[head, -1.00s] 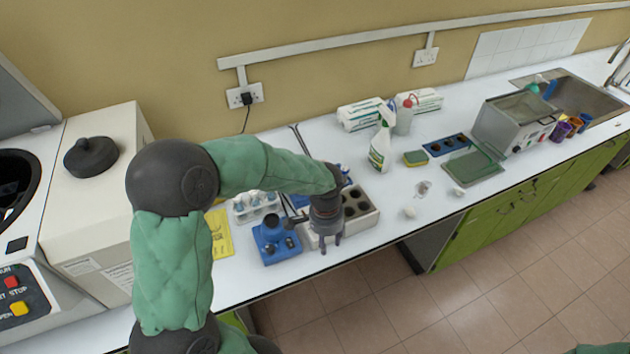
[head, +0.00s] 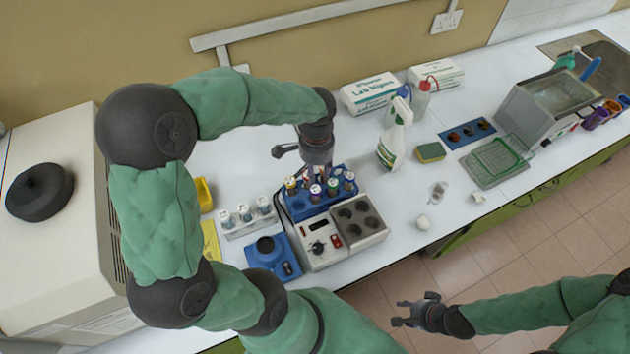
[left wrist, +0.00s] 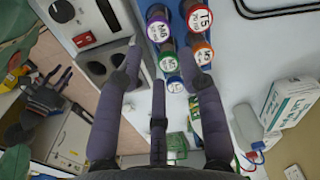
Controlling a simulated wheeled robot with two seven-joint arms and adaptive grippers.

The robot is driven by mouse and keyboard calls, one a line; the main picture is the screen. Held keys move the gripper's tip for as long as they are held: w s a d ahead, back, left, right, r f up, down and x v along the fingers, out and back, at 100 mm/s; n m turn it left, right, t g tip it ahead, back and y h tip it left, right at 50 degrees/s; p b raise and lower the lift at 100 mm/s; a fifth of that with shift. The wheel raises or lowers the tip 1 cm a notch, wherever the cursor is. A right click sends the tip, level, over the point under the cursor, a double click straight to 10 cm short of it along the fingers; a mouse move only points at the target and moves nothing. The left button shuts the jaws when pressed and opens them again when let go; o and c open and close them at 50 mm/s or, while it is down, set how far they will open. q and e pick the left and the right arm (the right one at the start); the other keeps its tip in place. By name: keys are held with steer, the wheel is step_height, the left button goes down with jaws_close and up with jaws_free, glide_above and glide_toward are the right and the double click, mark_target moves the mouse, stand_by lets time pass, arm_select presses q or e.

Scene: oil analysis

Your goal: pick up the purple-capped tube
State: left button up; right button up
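The purple-capped tube (head: 315,189) stands in the blue tube rack (head: 318,208) among tubes with other cap colours. In the left wrist view its purple cap (left wrist: 158,28) shows near the top, beside a red-ringed cap (left wrist: 200,18) and above a green-ringed cap (left wrist: 168,62). My left gripper (head: 310,168) is above the back of the rack, with its fingers spread and nothing between them. In the left wrist view its open fingers (left wrist: 158,65) point towards the caps, apart from the purple one. My right gripper (head: 412,314) is open and empty in front of the bench.
A heating block with round wells (head: 358,218) adjoins the rack on the right, with its control unit (head: 320,245) in front. A blue device (head: 272,258) and a white vial rack (head: 247,218) stand left.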

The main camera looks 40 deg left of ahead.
mark_target(316, 189)
arm_select(q)
step_height(316, 189, down, 5)
steer(key=shift+s+d+r+b, duration=0.1)
steer(key=shift+s+r+b, duration=0.1)
steer(key=shift+b, duration=0.15)
steer(key=shift+f+b, duration=0.5)
steer(key=shift+f, duration=2.45)
steer(key=c, duration=0.8)
